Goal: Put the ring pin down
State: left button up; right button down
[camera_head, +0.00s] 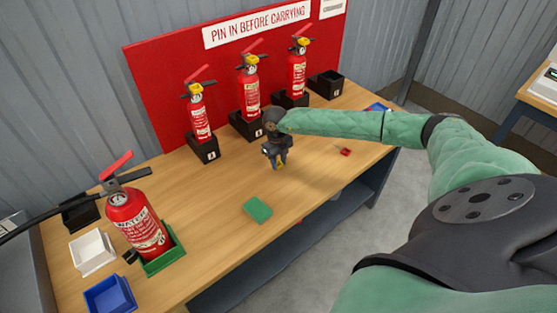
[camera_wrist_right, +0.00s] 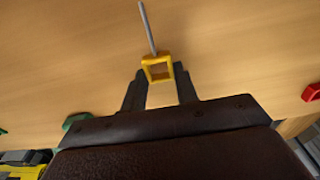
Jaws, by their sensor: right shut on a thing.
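The ring pin is a yellow square ring (camera_wrist_right: 158,68) with a thin grey rod, seen in the right wrist view. My right gripper (camera_wrist_right: 159,82) is shut on its yellow ring, and the rod points away from the fingers. In the head view my right gripper (camera_head: 277,163) is over the middle of the table (camera_head: 215,185), with a bit of yellow at its tips. I cannot tell whether the pin touches the wood. My left gripper is not in view.
A green pad (camera_head: 257,209) and a small red item (camera_head: 345,151) lie nearby. Red extinguishers (camera_head: 200,122) stand in black holders at the back. A larger extinguisher (camera_head: 138,225) stands in a green tray at left, near white (camera_head: 92,251) and blue (camera_head: 110,295) trays.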

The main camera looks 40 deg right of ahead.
jog(key=shift+f, duration=0.25)
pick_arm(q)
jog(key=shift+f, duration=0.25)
pick_arm(e)
jog(key=shift+f, duration=0.1)
jog(key=c, duration=1.1)
grip_release()
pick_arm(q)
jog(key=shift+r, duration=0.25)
